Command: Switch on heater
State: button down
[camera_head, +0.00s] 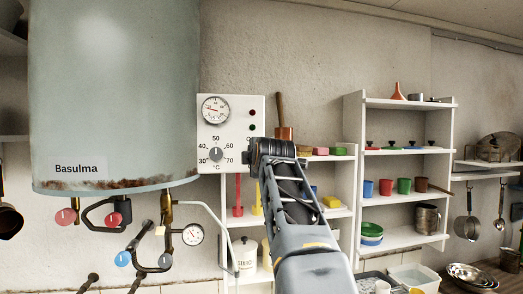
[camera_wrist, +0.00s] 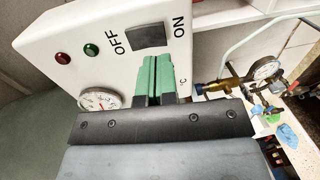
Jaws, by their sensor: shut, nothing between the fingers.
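The heater is a pale blue-grey tank (camera_head: 115,95) marked "Basulma", with rust along its bottom edge. Its white control box (camera_head: 232,101) is to its right and carries a round gauge (camera_head: 215,110) and a temperature dial (camera_head: 215,154). In the wrist view, a dark switch (camera_wrist: 148,34) sits between the words OFF and ON. Which way it is pressed I cannot tell. A red lamp (camera_wrist: 62,57) and a green lamp (camera_wrist: 91,49) look unlit. My gripper (camera_wrist: 157,68) is shut and empty, its green fingers in front of the panel just below the switch; contact is unclear. The dial is hidden there.
Pipes and valves with a red knob (camera_head: 114,219) and a blue knob (camera_head: 122,259) hang under the tank. A white shelf (camera_head: 408,103) with cups stands to the right. A lower shelf with tools and jars is behind my arm.

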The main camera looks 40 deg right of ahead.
jog(key=shift+p+x, duration=0.9)
jog(key=shift+x, duration=1.35)
